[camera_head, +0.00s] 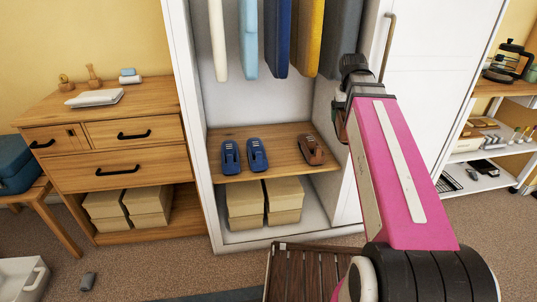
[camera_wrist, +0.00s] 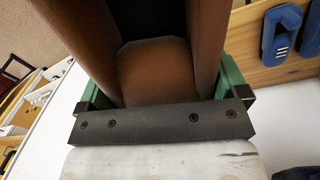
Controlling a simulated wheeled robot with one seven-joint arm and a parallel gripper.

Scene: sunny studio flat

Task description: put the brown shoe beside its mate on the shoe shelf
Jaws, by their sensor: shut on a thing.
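The brown mate (camera_head: 311,149) stands on the right part of the wooden shoe shelf (camera_head: 283,143) inside the white wardrobe. My gripper (camera_wrist: 160,88) is shut on the brown shoe (camera_wrist: 156,66), which fills the wrist view between its green fingers. In the head view my pink arm hides most of the gripper and the held shoe, near the wardrobe's right side. The shelf also shows at the upper right of the wrist view (camera_wrist: 267,78). I cannot tell the exact gap between the held shoe and the shelf.
A blue shoe (camera_head: 230,157) and another blue shoe (camera_head: 257,154) stand left on the shelf. Garments (camera_head: 279,38) hang above; boxes (camera_head: 245,204) sit below. A slatted wooden bench (camera_head: 300,272) stands in front. Bare shelf lies between the blue pair and the brown mate.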

